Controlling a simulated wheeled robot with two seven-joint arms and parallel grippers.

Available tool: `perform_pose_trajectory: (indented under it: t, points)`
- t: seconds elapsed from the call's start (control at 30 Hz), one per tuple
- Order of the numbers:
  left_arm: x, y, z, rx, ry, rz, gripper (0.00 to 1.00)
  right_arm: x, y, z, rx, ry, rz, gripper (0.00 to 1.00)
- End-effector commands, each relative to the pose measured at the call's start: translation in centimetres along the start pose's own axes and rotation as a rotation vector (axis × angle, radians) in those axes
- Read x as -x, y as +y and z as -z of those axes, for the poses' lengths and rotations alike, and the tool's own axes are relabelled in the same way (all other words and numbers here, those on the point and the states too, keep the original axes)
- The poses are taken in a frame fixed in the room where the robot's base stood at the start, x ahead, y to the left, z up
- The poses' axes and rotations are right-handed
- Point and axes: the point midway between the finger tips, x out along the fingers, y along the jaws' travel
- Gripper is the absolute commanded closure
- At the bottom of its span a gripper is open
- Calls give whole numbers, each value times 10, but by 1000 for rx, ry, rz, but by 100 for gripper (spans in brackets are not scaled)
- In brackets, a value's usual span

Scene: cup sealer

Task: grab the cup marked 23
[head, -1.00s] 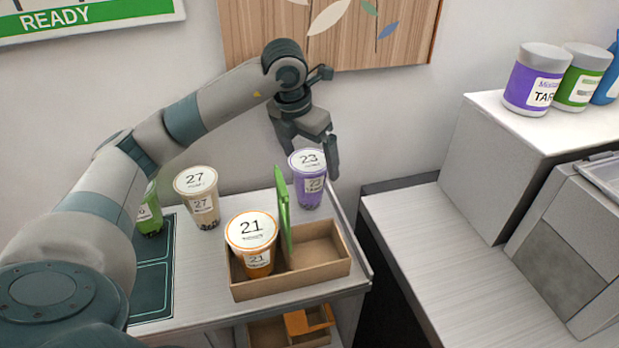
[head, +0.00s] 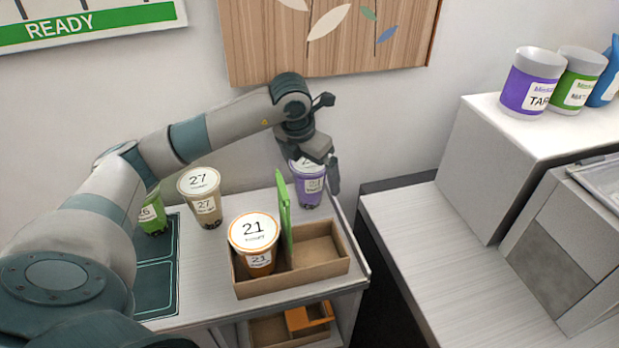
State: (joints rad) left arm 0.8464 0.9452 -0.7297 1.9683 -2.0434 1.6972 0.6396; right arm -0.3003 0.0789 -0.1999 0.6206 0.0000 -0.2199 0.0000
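The purple cup marked 23 (head: 309,187) stands upright at the back right of the small counter, behind a cardboard carrier (head: 322,262). My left gripper (head: 318,180) has come down over it, and its fingers cover most of the lid. One finger shows at the cup's right side, with the jaws apart; the other finger is hidden or hard to make out. I cannot tell whether the fingers touch the cup. My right gripper is not in view.
The orange cup marked 21 (head: 254,243) sits in the carrier's left compartment beside an upright green divider (head: 284,215). The cup marked 27 (head: 203,197) and a green cup (head: 152,213) stand to the left. A lower counter (head: 440,260) lies right, past a dark gap.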

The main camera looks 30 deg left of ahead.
Motion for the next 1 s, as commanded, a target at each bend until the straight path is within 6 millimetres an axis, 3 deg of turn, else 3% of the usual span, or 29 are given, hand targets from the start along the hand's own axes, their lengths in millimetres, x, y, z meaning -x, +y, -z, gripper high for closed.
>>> perform_pose_trajectory:
  t: [0.33, 0.5, 0.6, 1.0]
  points:
    - [0, 0, 0, 0, 0, 0, 8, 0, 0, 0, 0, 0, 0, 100]
    - [0, 0, 0, 0, 0, 0, 48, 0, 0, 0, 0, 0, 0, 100]
    - [1, 0, -1, 0, -2, 0, 66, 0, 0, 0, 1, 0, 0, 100]
    - [6, 0, -2, 0, -3, 0, 66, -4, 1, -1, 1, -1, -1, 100]
